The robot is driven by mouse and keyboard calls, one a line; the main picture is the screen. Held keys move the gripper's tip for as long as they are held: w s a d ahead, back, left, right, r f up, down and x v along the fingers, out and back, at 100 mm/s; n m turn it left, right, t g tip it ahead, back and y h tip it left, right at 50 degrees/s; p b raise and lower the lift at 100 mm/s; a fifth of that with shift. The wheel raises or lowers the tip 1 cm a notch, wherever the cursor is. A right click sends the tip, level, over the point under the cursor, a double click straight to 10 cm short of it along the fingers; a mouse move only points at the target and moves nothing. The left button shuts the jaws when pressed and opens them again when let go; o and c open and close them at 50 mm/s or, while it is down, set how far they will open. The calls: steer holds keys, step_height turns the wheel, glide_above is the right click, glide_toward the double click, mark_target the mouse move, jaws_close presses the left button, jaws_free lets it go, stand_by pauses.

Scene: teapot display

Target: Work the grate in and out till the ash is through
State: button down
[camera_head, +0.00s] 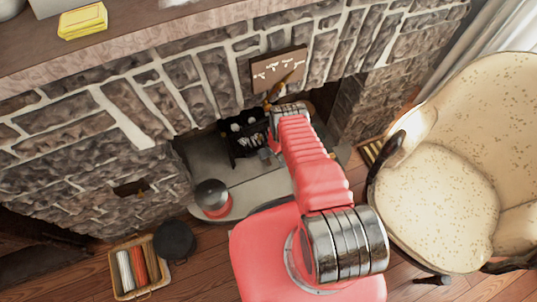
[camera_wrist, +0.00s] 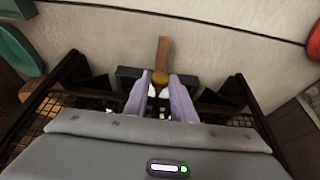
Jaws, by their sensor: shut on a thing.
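The black grate (camera_head: 247,138), with pale lumps in it, stands in the fireplace opening in the head view, partly hidden by my red arm. In the wrist view its dark frame and mesh (camera_wrist: 262,112) spread on both sides of my gripper. My gripper (camera_wrist: 161,84) has its two pale purple fingers closed around a small brass-coloured knob (camera_wrist: 159,77). A brown bar (camera_wrist: 163,53) stretches beyond the knob. I cannot tell how far in or out the grate is. No ash can be made out for sure. In the head view the fingers are hidden.
A cream armchair (camera_head: 440,200) stands close on the right. A dark round-topped thing with a red base (camera_head: 212,198) sits on the hearth's left. A basket of rolls (camera_head: 128,283) and a black round thing (camera_head: 175,241) are at lower left. Stone walls flank the opening.

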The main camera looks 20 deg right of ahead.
steer(key=c, duration=1.5)
jaws_free()
steer(key=shift+w+r, duration=0.1)
steer(key=shift+w, duration=0.1)
steer(key=shift+s+r, duration=0.1)
steer(key=shift+r, duration=0.05)
